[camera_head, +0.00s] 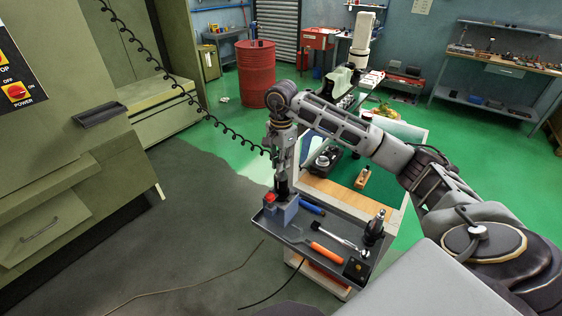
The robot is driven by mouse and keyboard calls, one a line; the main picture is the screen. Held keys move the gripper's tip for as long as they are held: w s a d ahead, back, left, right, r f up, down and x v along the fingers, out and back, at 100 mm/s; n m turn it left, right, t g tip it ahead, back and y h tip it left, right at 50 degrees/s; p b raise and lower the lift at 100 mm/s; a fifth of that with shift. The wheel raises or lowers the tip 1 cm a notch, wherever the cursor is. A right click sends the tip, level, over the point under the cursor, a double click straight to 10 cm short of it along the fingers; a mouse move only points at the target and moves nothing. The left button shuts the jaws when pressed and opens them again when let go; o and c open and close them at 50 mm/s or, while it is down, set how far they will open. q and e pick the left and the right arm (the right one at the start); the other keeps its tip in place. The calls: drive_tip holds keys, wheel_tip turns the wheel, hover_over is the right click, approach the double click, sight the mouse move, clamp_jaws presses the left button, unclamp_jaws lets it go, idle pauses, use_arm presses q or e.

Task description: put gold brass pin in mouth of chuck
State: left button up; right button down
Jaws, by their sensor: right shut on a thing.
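My right gripper (282,184) points down over the left end of the grey tray, at a blue-grey block (284,212) with a red part on top. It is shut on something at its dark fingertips. The thing held is too small and hidden to make out. No gold brass pin can be picked out clearly. A dark upright tool (374,230) with a pale tip stands at the tray's right end and may be the chuck; its mouth cannot be made out. My left gripper is not in view.
The tray (314,262) also holds an orange-handled screwdriver (327,253), a hammer-like tool (336,233), a blue-handled tool (312,208) and a small black box (356,268). The cart's wooden top (338,196) lies behind. A large green machine (60,150) stands left.

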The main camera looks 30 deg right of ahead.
drive_tip(key=shift+f, duration=0.3)
idle(0.5)
idle(0.4)
drive_tip(key=c, duration=1.5)
unclamp_jaws()
drive_tip(key=shift+r, duration=0.1)
drive_tip(key=shift+r, duration=5.85)
